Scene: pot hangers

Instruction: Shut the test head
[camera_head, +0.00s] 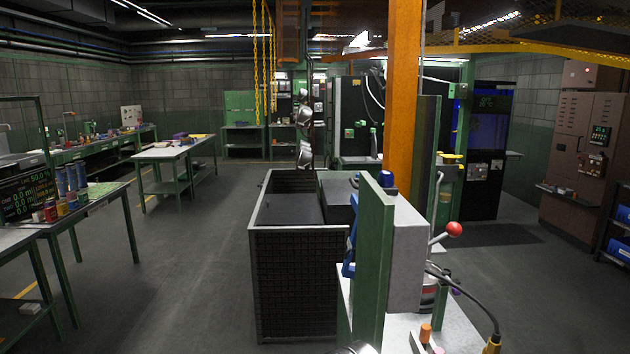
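No part is marked as the test head, and I cannot tell for sure which one it is. The closest candidate is the bench fixture (408,255) at the front right, a grey block against a tall green plate (372,270). A lever with a red ball knob (454,229) sticks out on its right side. A metal part (430,294) sits below the block, partly hidden by it. Whether the head is open or shut cannot be told from here. My gripper is not in view.
A black mesh-sided bin (297,285) stands left of the fixture, with metal pots (304,118) hanging above it. An orange column (403,90) rises behind. A black cable (470,297) runs at the right. Workbenches (95,200) line the left; the floor between is clear.

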